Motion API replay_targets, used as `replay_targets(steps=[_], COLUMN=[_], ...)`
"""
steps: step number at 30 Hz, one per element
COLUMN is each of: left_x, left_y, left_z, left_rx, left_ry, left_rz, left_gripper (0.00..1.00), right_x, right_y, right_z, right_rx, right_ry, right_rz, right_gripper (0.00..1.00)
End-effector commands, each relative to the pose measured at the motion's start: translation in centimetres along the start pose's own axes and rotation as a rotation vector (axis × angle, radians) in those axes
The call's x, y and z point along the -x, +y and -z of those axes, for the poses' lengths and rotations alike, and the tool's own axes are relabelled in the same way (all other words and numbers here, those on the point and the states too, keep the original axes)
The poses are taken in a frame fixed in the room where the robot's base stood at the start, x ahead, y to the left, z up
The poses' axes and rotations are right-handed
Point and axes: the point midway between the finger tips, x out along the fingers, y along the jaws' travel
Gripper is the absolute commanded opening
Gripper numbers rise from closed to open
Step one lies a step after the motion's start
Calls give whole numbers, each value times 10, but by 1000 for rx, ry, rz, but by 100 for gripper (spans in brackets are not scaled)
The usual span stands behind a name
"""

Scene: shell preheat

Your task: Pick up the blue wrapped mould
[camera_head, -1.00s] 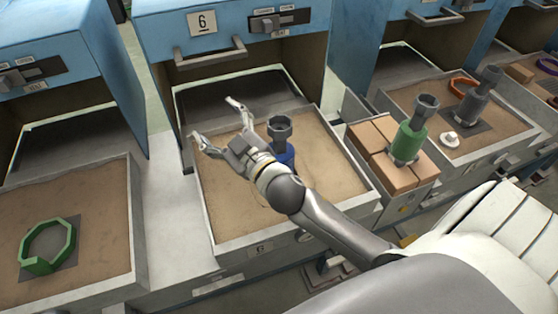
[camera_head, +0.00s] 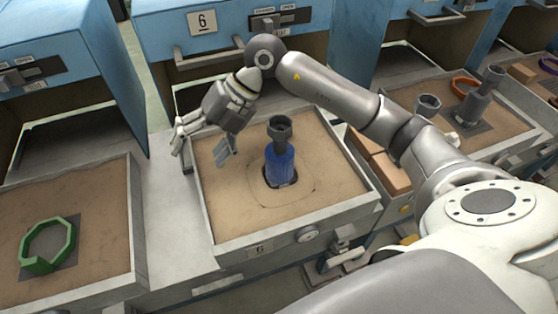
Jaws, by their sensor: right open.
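The blue wrapped mould (camera_head: 279,162) stands upright in the sand of the tray under the number 6 sign. It has a blue band around its body and a dark grey cup-shaped top. Its foot sits in a dark hollow in the sand. My right gripper (camera_head: 202,156) is open and empty, to the left of the mould and apart from it, with its fingers pointing down over the tray's left side. My right arm reaches in from the right and arches behind the mould, hiding part of the blue cabinet. My left gripper is not in view.
The sand tray (camera_head: 300,226) has raised grey walls around the mould. A green octagonal ring (camera_head: 47,246) lies in the left tray. At right stand brick-like blocks (camera_head: 390,174), a grey mould (camera_head: 482,97) and an orange ring (camera_head: 464,86). Blue cabinets (camera_head: 60,45) rise behind.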

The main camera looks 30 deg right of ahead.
Motion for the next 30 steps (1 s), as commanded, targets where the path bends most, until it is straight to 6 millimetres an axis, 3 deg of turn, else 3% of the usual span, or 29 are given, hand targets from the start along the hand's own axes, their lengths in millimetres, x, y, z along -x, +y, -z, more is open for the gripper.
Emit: replay_targets(steps=[3,6,9,13,17,24,30], left_x=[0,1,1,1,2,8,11], left_y=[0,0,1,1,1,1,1], left_z=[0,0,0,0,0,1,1], left_rx=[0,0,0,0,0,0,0], left_ry=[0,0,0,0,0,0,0], left_rz=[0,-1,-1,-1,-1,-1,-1], left_gripper=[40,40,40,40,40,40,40], right_x=[43,84,121,150,153,127,116], right_y=[-50,-84,-107,-122,-133,-158,-168], right_z=[-30,-47,-56,-60,-61,-67,-70], right_rx=[-68,-150,-228,-297,-321,-319,-317], right_ry=[-105,-191,-265,-321,-334,-331,-333], right_rz=[280,474,614,714,745,744,742], right_gripper=[79,79,79,79,79,79,79])
